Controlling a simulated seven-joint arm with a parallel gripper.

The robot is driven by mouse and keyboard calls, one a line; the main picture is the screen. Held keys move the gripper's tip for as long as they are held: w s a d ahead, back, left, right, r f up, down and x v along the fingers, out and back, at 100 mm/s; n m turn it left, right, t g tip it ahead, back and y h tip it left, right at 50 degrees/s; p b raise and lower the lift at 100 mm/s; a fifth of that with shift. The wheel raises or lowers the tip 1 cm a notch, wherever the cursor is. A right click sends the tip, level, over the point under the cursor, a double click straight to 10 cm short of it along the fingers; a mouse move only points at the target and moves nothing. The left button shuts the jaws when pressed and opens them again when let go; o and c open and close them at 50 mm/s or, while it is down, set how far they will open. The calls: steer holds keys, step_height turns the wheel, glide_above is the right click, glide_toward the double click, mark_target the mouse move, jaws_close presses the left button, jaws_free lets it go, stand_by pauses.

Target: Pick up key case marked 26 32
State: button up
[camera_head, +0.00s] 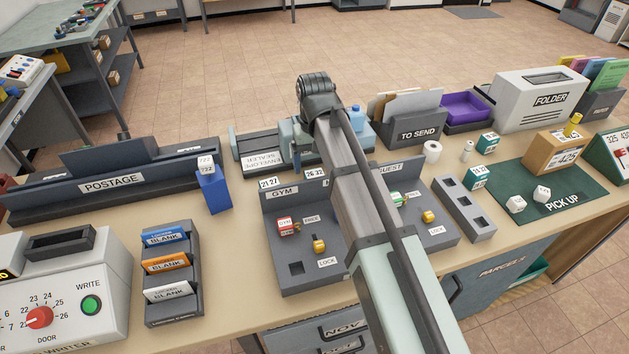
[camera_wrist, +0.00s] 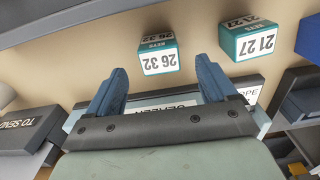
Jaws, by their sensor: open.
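The key case marked 26 32 (camera_wrist: 158,58) is a small teal box with a white label, standing upside down in the wrist view. In the head view its label (camera_head: 315,173) shows just left of my arm, behind the grey GYM panel. My gripper (camera_wrist: 161,74) is open and empty, with its two blue fingers spread. In the wrist view the case lies ahead of the gap between the fingertips, apart from both. In the head view my arm hides part of the area around the case.
A similar case marked 21 27 (camera_wrist: 250,40) stands close beside the 26 32 case. The envelope sealer (camera_head: 262,160) is behind them, the GYM panel (camera_head: 290,262) in front. The TO SEND holder (camera_head: 418,132) is at right.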

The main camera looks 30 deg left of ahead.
mark_target(315, 173)
steer(key=shift+f, duration=2.7)
steer(key=shift+c, duration=0.4)
steer(key=c, duration=1)
steer(key=shift+r, duration=0.15)
